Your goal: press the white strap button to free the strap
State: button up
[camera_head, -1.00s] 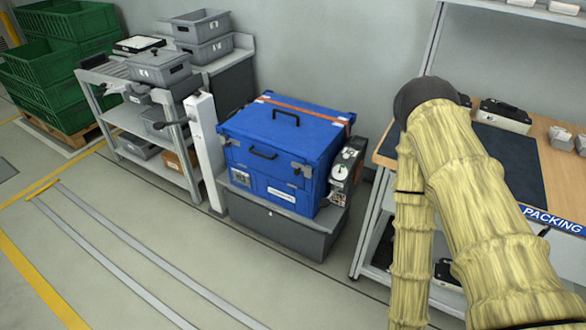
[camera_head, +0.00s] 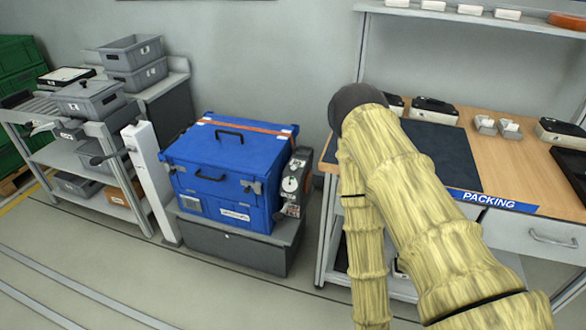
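A blue case (camera_head: 222,182) with black handles sits on a dark grey plinth (camera_head: 232,248) against the wall. An orange-brown strap (camera_head: 248,127) runs across its lid. A small grey and black device (camera_head: 294,182) stands at the case's right side; it has a round white part (camera_head: 290,184) on its face, and I cannot tell for sure whether this is the strap button. My arm, in a yellowish sleeve, rises at the right of the view, to the right of the case and in front of the bench. My gripper cannot be made out.
A packing bench (camera_head: 520,165) with a dark mat (camera_head: 432,153) stands at the right, holding several small devices. A white post (camera_head: 150,183) stands just left of the case. A grey shelf rack (camera_head: 70,163) with bins stands further left. The floor in front of the case is clear.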

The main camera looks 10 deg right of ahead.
jog(key=shift+c, duration=0.5)
grip_shut()
dwell(0.8)
